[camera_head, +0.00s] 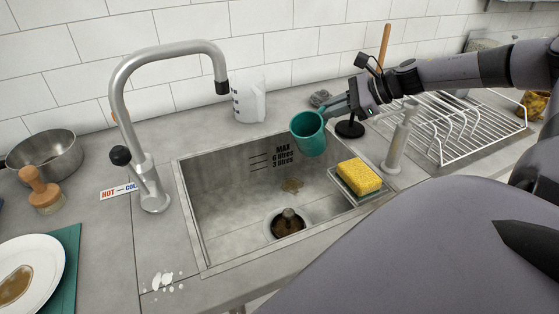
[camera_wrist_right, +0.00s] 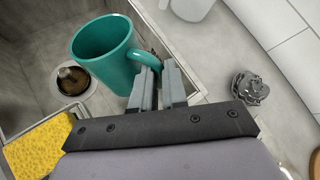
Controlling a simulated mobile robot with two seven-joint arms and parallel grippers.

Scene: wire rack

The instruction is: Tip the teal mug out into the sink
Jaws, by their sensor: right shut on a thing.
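The teal mug (camera_head: 309,134) is held over the back right part of the sink (camera_head: 225,215), slightly tilted in the head view. My right gripper (camera_head: 342,107) is shut on its handle, to the right of the mug. The right wrist view shows the teal mug (camera_wrist_right: 105,50) with its open mouth facing the camera and the gripper fingers (camera_wrist_right: 157,85) at the handle. Its inside looks teal, and I cannot tell whether anything is in it. The sink drain (camera_head: 288,222) holds a plug-like piece and brown matter. My left gripper is not in view.
A yellow sponge (camera_head: 359,176) sits on a holder at the sink's right edge, near a pump dispenser (camera_head: 401,138). The tap (camera_head: 150,120) stands at the left, a white jug (camera_head: 248,97) behind, and a wire rack (camera_head: 450,125) to the right. The sink's middle is open.

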